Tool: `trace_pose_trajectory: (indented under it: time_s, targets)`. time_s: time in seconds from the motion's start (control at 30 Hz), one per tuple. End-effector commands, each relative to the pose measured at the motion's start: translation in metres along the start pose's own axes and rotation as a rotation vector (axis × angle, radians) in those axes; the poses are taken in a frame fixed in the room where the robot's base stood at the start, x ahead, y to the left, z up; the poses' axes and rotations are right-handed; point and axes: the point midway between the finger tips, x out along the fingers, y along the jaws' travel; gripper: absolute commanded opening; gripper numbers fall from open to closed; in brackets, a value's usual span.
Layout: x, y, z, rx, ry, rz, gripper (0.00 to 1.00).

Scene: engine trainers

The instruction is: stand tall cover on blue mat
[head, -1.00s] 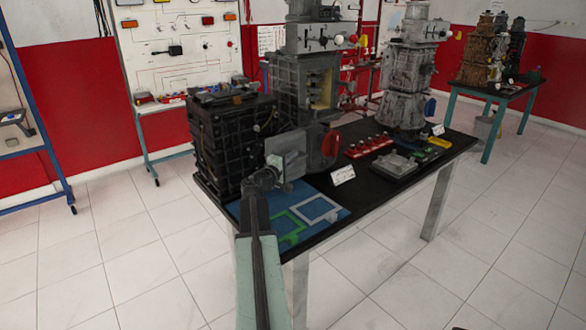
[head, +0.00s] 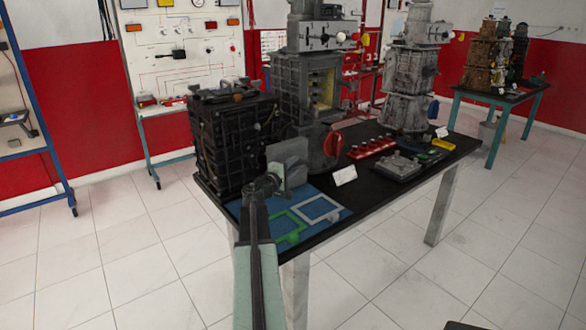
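The tall cover, a grey plate (head: 289,160), is upright at the end of my arm, in front of the engine on the table. My gripper (head: 268,183) meets its lower left part and appears shut on it; the fingertips are small and partly hidden. The blue mat (head: 327,221) lies on the near left corner of the black table, below and around my gripper. I cannot tell whether the cover's lower edge touches the mat. A green frame (head: 298,232) and a light grey frame (head: 318,209) lie flat on the mat.
A black ribbed block (head: 230,140) stands left behind the cover, and a tall grey engine (head: 290,90) stands right behind it. A white card (head: 345,176), a grey flat part (head: 396,166) and a red part row (head: 371,147) are to the right on the black table (head: 370,196).

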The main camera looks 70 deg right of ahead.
Motion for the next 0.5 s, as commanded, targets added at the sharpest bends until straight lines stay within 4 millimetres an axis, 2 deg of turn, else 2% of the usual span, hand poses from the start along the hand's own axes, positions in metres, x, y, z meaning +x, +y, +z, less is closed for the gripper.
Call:
trace_pose_trajectory:
  time_s: [0.23,0.33,0.5]
  targets:
    - [0.0,0.0,0.0,0.0,0.0,0.0,0.33]
    - [0.0,0.006,0.001,0.0,-0.001,0.0,0.33]
    - [-0.035,0.003,0.002,0.0,0.002,0.0,0.33]
